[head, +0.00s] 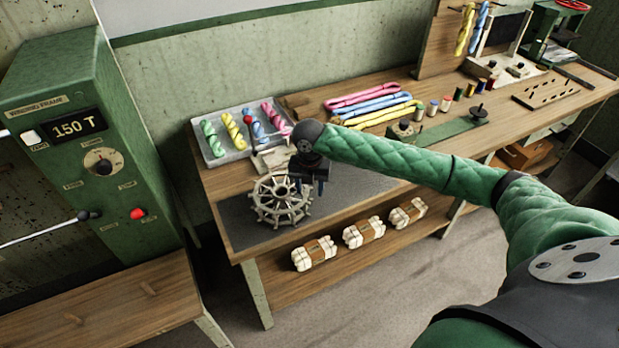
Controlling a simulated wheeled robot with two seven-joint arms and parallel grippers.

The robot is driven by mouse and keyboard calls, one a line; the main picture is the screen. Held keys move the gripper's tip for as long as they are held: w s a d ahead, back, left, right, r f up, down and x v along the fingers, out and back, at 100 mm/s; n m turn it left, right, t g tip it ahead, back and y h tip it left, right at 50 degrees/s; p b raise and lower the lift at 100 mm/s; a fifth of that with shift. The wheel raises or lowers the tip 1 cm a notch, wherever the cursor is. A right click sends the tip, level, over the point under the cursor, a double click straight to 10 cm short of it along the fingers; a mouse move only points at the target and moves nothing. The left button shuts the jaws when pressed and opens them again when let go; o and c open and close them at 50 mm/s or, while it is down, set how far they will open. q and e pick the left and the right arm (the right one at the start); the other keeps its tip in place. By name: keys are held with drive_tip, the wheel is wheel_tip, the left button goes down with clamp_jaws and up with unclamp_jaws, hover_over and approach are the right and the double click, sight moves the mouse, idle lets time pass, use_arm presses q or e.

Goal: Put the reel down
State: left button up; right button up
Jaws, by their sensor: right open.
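The reel (281,201) is a pale, spoked wheel with a dark hub. It rests on the dark mat (243,222) at the left end of the workbench. My right gripper (311,187) is open, just above and beside the reel's right rim. Its arm, in a green quilted sleeve, comes in from the right. Whether a finger touches the rim is too small to tell. My left gripper is not in view.
A grey tray (207,158) with coloured skeins lies behind the reel. White bundles (314,253) lie on the lower shelf. A green machine (91,140) stands at left. The mat's front left is clear.

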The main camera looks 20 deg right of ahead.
wheel_tip(320, 180, up, 5)
drive_tip(key=shift+r+b, duration=0.1)
drive_tip(key=shift+b, duration=0.75)
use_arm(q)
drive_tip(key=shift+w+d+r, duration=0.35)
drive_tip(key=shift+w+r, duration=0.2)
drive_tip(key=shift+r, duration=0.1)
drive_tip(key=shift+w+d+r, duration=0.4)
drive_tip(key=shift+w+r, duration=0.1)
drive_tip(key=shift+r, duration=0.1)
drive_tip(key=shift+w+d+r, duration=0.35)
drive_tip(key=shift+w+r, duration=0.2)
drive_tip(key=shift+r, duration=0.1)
use_arm(e)
drive_tip(key=shift+r, duration=0.75)
drive_tip(key=shift+f, duration=0.1)
